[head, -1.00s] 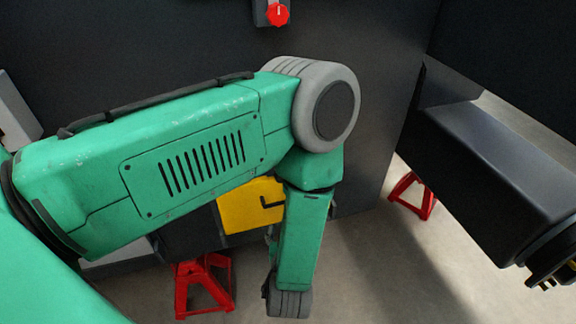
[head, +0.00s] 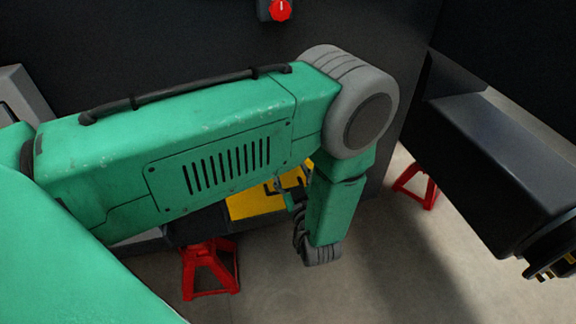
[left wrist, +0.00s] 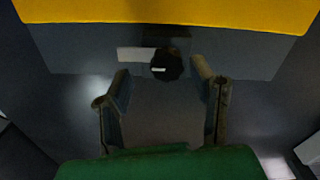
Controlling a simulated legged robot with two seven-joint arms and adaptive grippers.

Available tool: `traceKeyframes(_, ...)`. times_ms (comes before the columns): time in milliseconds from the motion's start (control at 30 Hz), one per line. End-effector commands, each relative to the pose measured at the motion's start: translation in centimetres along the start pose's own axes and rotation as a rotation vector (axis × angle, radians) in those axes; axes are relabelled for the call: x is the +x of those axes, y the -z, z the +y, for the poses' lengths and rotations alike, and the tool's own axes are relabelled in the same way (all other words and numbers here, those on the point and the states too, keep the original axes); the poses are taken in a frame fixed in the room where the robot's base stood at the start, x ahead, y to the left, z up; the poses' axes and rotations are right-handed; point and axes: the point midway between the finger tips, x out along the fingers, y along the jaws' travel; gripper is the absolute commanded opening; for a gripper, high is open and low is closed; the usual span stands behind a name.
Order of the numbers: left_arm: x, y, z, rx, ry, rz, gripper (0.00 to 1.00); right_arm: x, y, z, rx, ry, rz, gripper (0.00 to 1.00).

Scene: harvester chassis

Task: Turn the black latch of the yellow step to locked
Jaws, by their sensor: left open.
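The yellow step (head: 255,204) shows in the head view below my left forearm, which hides part of it. In the left wrist view its yellow edge (left wrist: 165,12) spans the top. A round black latch (left wrist: 167,65) with a short white mark sits below that edge, on a grey face beside a pale plate (left wrist: 136,54). My left gripper (left wrist: 160,70) is open, its two fingers on either side of the latch in this view. I cannot tell whether they touch it. My right gripper is not in view.
A red knob (head: 280,10) is on the dark chassis wall above. Red stands (head: 210,268) and (head: 417,186) are on the floor. A large dark box-shaped part (head: 490,165) juts out at the right. The concrete floor at lower centre is clear.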

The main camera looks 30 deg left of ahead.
Motion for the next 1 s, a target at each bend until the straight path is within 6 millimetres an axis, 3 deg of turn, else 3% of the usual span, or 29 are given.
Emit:
traceKeyframes(200, 2.3, -0.1, -0.3, -0.002, 0.001, -0.002, 0.51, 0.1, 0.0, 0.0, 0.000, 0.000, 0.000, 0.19)
traceKeyframes(500, 2.4, 0.0, -0.1, 0.001, 0.002, 0.001, 0.51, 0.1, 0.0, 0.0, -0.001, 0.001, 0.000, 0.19)
traceKeyframes(533, 2.4, 0.0, -0.1, 0.000, 0.002, 0.001, 0.48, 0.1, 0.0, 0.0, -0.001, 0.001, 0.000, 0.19)
traceKeyframes(667, 2.4, 0.1, -0.1, 0.000, 0.001, 0.001, 0.03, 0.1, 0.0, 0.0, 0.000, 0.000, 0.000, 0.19)
traceKeyframes(1000, 2.2, 0.0, 0.0, 0.024, -0.002, 0.000, 0.00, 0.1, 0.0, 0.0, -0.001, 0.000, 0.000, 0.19)
